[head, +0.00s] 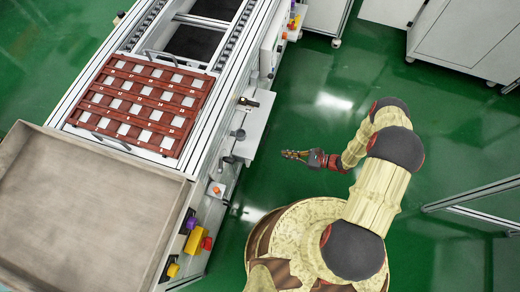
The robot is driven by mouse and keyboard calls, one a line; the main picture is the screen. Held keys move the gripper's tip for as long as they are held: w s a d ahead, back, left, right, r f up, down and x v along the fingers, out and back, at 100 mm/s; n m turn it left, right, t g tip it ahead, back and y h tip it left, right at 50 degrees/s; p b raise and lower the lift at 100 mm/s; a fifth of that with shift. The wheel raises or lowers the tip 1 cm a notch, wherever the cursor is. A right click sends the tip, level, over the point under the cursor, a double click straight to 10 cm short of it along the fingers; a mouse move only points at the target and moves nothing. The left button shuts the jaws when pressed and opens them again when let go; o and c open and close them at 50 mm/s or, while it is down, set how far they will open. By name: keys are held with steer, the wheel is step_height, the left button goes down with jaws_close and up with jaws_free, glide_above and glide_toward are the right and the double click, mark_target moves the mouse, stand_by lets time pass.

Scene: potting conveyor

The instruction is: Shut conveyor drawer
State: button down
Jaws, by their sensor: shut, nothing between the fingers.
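The conveyor (212,130) runs diagonally along the left half of the head view. A white drawer-like box (254,122) juts out from its right side over the green floor. I cannot tell for sure that this is the drawer, or how far it stands out. A small dark fitting (248,102) shows on its upper part. My gripper (285,154) is to the right of the box, apart from it, with its fingers pointing left toward the conveyor. It is shut and empty.
A red-brown grid tray (145,104) sits on the conveyor, beside a large grey tray (90,205). White cabinets (465,40) stand at upper right. The green floor (320,110) around my gripper is clear.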

steer(key=r+b+x, duration=0.1)
steer(key=b+x, duration=0.3)
steer(key=x, duration=1)
steer(key=shift+a+r+n+b, duration=0.25)
steer(key=shift+n+b, duration=0.05)
steer(key=shift+b, duration=0.05)
steer(key=shift+s, duration=0.1)
